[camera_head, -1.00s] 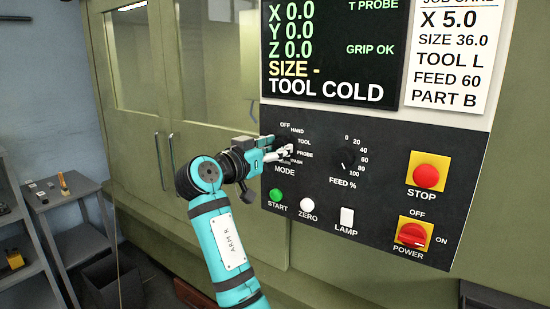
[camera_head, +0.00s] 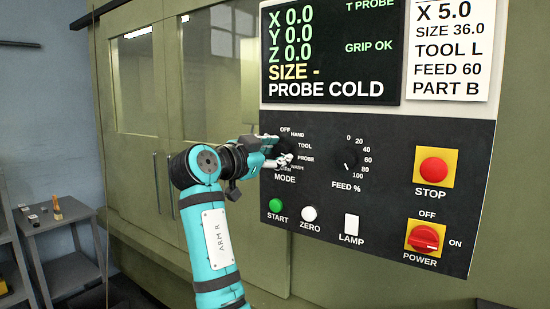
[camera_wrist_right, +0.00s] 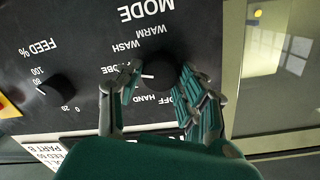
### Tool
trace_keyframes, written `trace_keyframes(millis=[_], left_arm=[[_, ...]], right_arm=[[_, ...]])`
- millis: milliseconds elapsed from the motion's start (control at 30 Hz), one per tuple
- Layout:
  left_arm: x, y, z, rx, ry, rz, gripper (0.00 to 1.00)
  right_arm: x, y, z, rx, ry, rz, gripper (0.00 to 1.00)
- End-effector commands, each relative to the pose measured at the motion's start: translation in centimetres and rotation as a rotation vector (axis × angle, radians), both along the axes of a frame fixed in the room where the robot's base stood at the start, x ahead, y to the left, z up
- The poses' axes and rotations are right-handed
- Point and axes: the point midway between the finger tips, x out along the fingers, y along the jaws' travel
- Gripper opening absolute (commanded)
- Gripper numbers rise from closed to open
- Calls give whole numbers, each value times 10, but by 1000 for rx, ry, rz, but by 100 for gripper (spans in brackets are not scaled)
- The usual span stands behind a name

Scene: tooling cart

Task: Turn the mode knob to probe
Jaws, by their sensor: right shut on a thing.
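The black mode knob (camera_wrist_right: 160,68) sits between the fingers of my right gripper (camera_wrist_right: 155,88) in the right wrist view, which is shut on it. Its small white pointer mark faces the left finger, toward the partly covered PROBE label. In the head view my right gripper (camera_head: 279,153) reaches the panel from the left and hides most of the knob. The PROBE and TOOL labels show just right of the fingers. The display (camera_head: 330,60) reads "PROBE COLD". My left gripper is not in view.
The control panel (camera_head: 390,195) also carries a feed knob (camera_head: 346,160), green START button (camera_head: 275,205), white ZERO button (camera_head: 309,213), LAMP switch (camera_head: 351,225), red STOP button (camera_head: 433,171) and red power switch (camera_head: 423,238). A grey side table (camera_head: 75,212) stands far left.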

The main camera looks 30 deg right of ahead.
Motion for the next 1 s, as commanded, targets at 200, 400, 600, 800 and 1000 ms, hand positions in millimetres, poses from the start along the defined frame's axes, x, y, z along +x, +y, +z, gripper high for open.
trace_keyframes(millis=[200, 400, 600, 800, 1000], left_arm=[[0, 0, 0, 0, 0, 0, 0], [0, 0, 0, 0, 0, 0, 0], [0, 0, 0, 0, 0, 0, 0], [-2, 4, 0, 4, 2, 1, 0], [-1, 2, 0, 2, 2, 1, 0]], right_arm=[[0, 0, 1, 1, -4, 1, 6], [0, 0, 1, 0, -4, 1, 46], [0, 0, 1, 1, -3, 1, 61], [0, 1, 1, 1, -3, 1, 61], [-7, 23, 1, 0, -3, 4, 61]])
